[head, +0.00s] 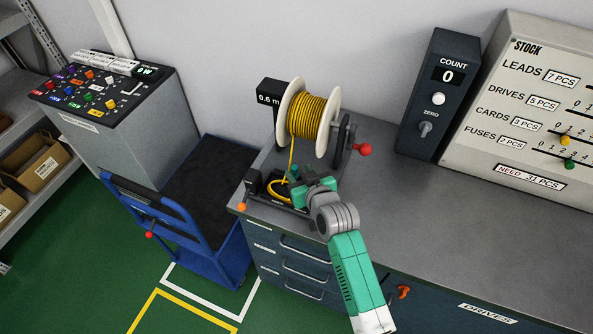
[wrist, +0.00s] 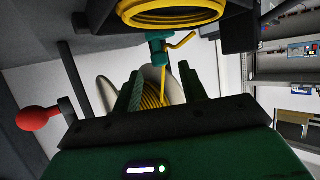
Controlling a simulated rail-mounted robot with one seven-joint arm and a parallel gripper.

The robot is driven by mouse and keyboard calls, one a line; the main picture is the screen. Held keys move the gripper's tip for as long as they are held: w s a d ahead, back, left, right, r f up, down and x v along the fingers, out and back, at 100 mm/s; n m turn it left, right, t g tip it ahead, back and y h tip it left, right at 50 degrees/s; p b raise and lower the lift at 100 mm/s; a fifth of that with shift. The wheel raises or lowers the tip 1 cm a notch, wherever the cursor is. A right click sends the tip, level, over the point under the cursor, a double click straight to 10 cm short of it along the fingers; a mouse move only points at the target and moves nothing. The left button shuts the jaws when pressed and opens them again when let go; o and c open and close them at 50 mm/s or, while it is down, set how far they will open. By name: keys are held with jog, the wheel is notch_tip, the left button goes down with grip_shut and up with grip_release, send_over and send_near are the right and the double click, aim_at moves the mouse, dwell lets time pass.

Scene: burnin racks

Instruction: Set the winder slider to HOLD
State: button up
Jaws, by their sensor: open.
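The winder carries a spool of yellow cable (head: 311,115) on the bench, with a red-knobbed crank (head: 364,150) at its right. Cable runs down from the spool to a yellow coil (head: 281,190) in a dark tray; the coil also shows at the top of the wrist view (wrist: 170,12). My green gripper (head: 299,188) is beside the coil, below the spool. In the wrist view its fingers (wrist: 162,82) are apart, with a small teal part (wrist: 157,48) beyond them near the cable. I cannot tell whether that part is the slider; no HOLD mark is readable.
A 0.6 m display (head: 269,99) stands behind the spool. An orange ball knob (head: 241,207) is at the tray's left front. A COUNT box (head: 440,95) and STOCK panel (head: 540,110) stand right. A blue cart (head: 185,215) is left; the bench's right part is clear.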

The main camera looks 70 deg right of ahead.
aim_at(295, 168)
jog(key=shift+x, duration=1.55)
